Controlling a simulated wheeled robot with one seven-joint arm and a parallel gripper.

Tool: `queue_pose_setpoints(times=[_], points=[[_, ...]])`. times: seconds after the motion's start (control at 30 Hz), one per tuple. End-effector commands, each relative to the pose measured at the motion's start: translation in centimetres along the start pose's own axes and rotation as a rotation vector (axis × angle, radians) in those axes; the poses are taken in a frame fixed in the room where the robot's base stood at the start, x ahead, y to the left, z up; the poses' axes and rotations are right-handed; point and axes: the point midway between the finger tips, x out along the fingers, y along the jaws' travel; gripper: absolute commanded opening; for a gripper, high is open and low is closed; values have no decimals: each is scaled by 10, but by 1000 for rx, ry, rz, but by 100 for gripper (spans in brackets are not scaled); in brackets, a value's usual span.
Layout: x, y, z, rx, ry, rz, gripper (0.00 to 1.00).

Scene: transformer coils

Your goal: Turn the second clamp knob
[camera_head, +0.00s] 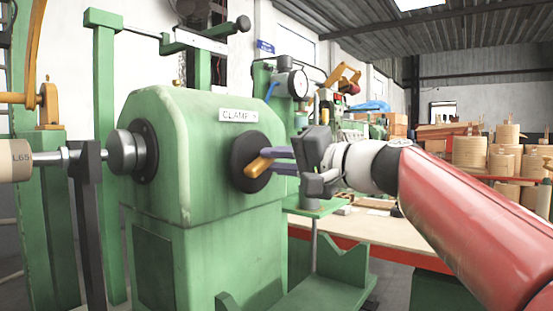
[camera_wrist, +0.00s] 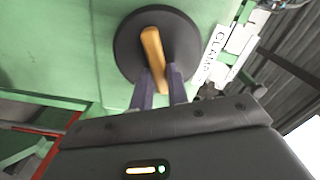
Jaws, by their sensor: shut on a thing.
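The clamp knob is a yellow-orange bar handle (camera_head: 259,166) on a round black disc (camera_head: 241,163), set in the green machine housing (camera_head: 165,195) below a white plate reading "CLAMP" (camera_head: 238,115). In the wrist view the bar (camera_wrist: 152,50) lies tilted across the black disc (camera_wrist: 128,50). My gripper (camera_head: 275,160) reaches in from the right, its purple fingers shut on the bar. In the wrist view the fingers (camera_wrist: 160,82) come up from below to the bar's lower part. The exact contact is partly hidden by the fingers.
A metal spindle (camera_head: 124,152) sticks out of the housing at left, beside a black upright bar (camera_head: 90,200). A workbench (camera_head: 390,233) and several wound coils (camera_head: 470,152) are at right. A green V-shaped rest (camera_head: 340,262) lies below my gripper.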

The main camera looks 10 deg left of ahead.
Motion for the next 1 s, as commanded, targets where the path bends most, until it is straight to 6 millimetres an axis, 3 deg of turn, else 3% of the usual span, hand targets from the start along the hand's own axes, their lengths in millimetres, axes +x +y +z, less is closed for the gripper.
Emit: queue_pose_setpoints(times=[1.0], points=[[0,9,4,970,1,2,0]])
